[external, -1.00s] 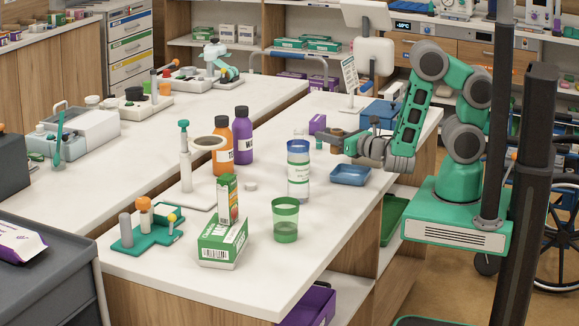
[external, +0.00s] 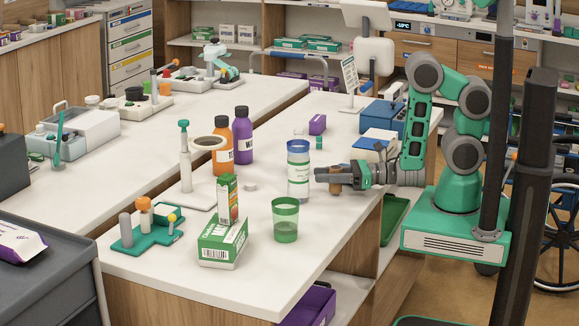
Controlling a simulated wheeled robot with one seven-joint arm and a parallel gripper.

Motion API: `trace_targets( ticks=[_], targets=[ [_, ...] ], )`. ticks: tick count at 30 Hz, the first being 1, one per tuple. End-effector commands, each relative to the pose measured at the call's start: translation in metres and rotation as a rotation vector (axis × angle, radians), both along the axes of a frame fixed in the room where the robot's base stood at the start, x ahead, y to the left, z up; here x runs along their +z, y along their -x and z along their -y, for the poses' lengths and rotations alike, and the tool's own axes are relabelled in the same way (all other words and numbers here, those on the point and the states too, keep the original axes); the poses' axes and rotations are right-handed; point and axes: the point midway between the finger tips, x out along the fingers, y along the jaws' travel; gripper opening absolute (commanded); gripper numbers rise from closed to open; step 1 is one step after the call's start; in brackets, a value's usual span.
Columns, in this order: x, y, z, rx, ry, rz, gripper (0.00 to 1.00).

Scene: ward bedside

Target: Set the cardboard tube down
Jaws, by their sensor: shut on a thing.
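The cardboard tube (external: 335,187) is a short brown piece at the end of my arm. My gripper (external: 333,177) is shut on it, low over the right side of the white counter, just right of the clear bottle with a blue cap (external: 298,172). The fingers and wrist cover much of the tube. I cannot tell whether its underside touches the counter or anything below it. The spot where the small blue tray stood is hidden behind my gripper.
A green cup (external: 286,220) stands in front, with a green carton (external: 222,242) to its left. A blue box (external: 382,116) and a white-topped box (external: 374,146) stand behind my wrist. The white counter (external: 300,275) is bare near its front edge.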

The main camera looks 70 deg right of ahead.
Motion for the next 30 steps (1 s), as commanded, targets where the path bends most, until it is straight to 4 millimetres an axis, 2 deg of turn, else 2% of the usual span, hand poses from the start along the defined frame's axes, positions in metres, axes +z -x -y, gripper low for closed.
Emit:
trace_targets(
  ticks=[1, 2, 13, 14, 15, 21, 30],
  targets=[
    [-0.0097, 0.0001, 0.0003, 0.0, 0.001, 0.0, 0.0],
    [-0.0113, -0.0001, 0.0002, 0.0, 0.0, 0.001, 0.0],
    [-0.0152, -0.0002, 0.0002, -0.001, 0.0, 0.001, 0.0],
    [-0.0141, -0.0002, 0.0002, -0.001, 0.0, 0.001, 0.35],
    [-0.0134, -0.0002, 0.0002, -0.001, 0.0, 0.001, 0.38],
    [-0.0134, -0.0003, 0.0003, -0.001, 0.0, 0.001, 0.54],
    [-0.0088, -0.0003, 0.0004, -0.002, 0.0, 0.001, 0.55]
  ],
)
